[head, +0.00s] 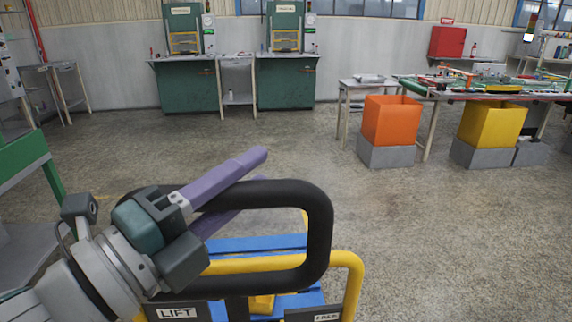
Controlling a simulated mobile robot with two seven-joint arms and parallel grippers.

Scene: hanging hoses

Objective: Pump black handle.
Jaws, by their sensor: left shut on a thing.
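The black handle (319,232) is a thick rounded loop at the bottom centre of the head view. It stands above a yellow tube frame (352,280) and a dark plate labelled LIFT (178,313). My left gripper (250,182) comes in from the left with two purple fingers. It is shut on the handle's upper bar, with one finger above and one below it. The gripper hides the handle's left part. My right gripper is not in view.
Blue slats (260,244) lie behind the handle. A green-framed table (25,150) stands at the left. An orange bin (390,121) and a yellow bin (491,123) stand at the right by a workbench. Green machines (286,82) line the back wall. The middle floor is clear.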

